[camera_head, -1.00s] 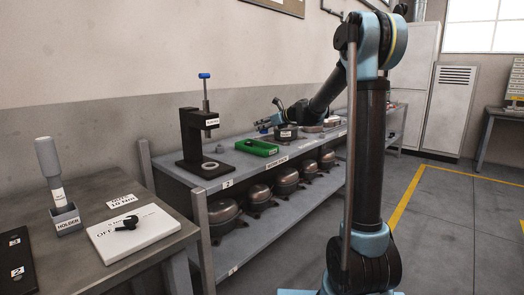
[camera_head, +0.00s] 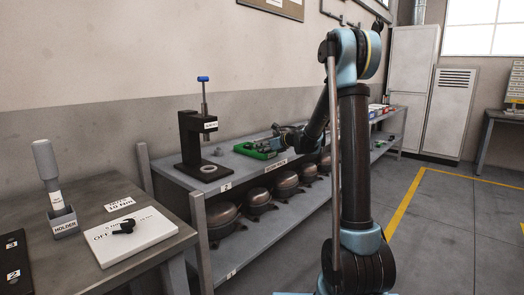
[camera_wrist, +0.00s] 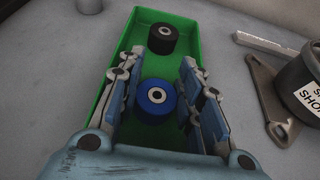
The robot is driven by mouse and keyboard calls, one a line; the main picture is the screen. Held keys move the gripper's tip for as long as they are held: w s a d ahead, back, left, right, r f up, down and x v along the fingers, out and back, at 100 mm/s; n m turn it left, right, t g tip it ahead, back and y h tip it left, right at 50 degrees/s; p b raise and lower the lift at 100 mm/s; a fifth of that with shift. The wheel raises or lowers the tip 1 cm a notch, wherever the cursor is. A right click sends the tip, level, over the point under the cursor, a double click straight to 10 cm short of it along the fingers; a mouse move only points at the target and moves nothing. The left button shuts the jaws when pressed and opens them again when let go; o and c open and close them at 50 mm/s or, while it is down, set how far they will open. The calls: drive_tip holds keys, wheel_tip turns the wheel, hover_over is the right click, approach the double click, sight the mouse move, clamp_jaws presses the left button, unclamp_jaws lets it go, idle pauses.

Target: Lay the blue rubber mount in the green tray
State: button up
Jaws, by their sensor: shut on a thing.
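The blue rubber mount (camera_wrist: 155,98) is a short blue cylinder with a pale metal centre, in the middle of the wrist view. My gripper (camera_wrist: 158,92) has one finger on each side of it and is shut on it. Both are over the green tray (camera_wrist: 107,85); I cannot tell whether the mount touches the tray floor. In the head view my gripper (camera_head: 276,143) is at the green tray (camera_head: 246,152) on the shelf top, and the mount is too small to make out there.
A black mount (camera_wrist: 162,38) stands at the tray's far end. A dark labelled part with a metal bracket (camera_wrist: 268,95) lies right of the tray. A black press (camera_head: 196,145) stands left of it in the head view. Several compressors (camera_head: 222,216) sit on the lower shelf.

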drive_tip(key=o, duration=0.9)
drive_tip(key=shift+c, duration=0.2)
drive_tip(key=v, duration=1.2)
drive_tip(key=shift+s+r, duration=0.1)
drive_tip(key=shift+s, duration=0.05)
drive_tip(key=s+d+f+n+g+h, duration=0.2)
drive_tip(key=s+d+f+n, duration=0.4)
drive_tip(key=s, duration=0.9)
drive_tip(key=s+d+f+n+g+h, duration=0.2)
drive_tip(key=s+d+f+n+h, duration=0.3)
drive_tip(key=s+n, duration=0.6)
drive_tip(key=s+d+f+n+g+h, duration=0.1)
drive_tip(key=s+d+f+n+h, duration=0.2)
drive_tip(key=s, duration=1.6)
drive_tip(key=d+f+n, duration=0.3)
drive_tip(key=f+n, duration=0.1)
drive_tip(key=n, duration=0.1)
drive_tip(key=shift+s+d+n+g+h, duration=0.25)
drive_tip(key=shift+d+n+g+h, duration=0.05)
drive_tip(key=shift+d+g+h, duration=0.1)
